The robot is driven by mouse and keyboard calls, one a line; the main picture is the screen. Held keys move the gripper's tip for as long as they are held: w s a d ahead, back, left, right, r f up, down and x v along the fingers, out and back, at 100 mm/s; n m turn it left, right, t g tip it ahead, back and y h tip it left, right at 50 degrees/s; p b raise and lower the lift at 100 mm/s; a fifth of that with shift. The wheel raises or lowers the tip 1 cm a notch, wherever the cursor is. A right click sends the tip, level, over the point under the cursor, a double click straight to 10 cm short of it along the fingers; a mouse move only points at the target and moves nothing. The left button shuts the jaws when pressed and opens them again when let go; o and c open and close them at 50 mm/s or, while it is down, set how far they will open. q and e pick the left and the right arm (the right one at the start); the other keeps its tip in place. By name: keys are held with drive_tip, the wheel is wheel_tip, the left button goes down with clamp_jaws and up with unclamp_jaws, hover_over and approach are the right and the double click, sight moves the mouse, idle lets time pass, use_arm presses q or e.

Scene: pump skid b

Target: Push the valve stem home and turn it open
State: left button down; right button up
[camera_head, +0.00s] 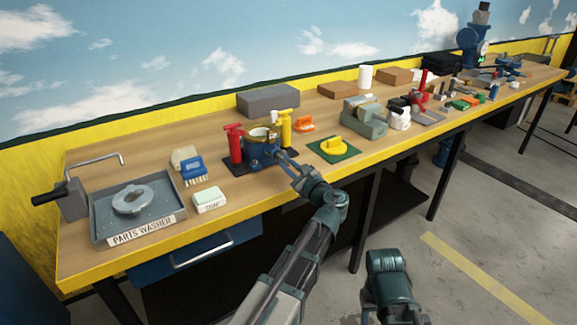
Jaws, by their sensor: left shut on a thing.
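A blue valve body (261,150) with a pale ring on top stands on a dark mat (232,168) near the bench's front edge. A red T-shaped part (235,144) stands on its left and a yellow T-shaped part (285,128) on its right. My left gripper (281,158) reaches in from the front right and is shut at the front of the valve body. The valve stem is mostly hidden by the fingers, so how deep it sits cannot be told. Part of my right arm shows at the bottom, but its gripper is not in view.
A green plate with a yellow knob (333,147) is close on the right. A soap box (209,200), a brush (194,171) and the parts washer tray (175,217) are on the left. A grey block (268,100) stands behind. Several tools crowd the far right.

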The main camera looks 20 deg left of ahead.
use_arm(q)
drive_tip(key=shift+w+a, duration=0.4)
drive_tip(key=shift+a, duration=0.15)
drive_tip(key=c, duration=0.8)
unclamp_jaws()
drive_tip(key=shift+o, duration=0.2)
drive_tip(key=shift+s+d, duration=0.1)
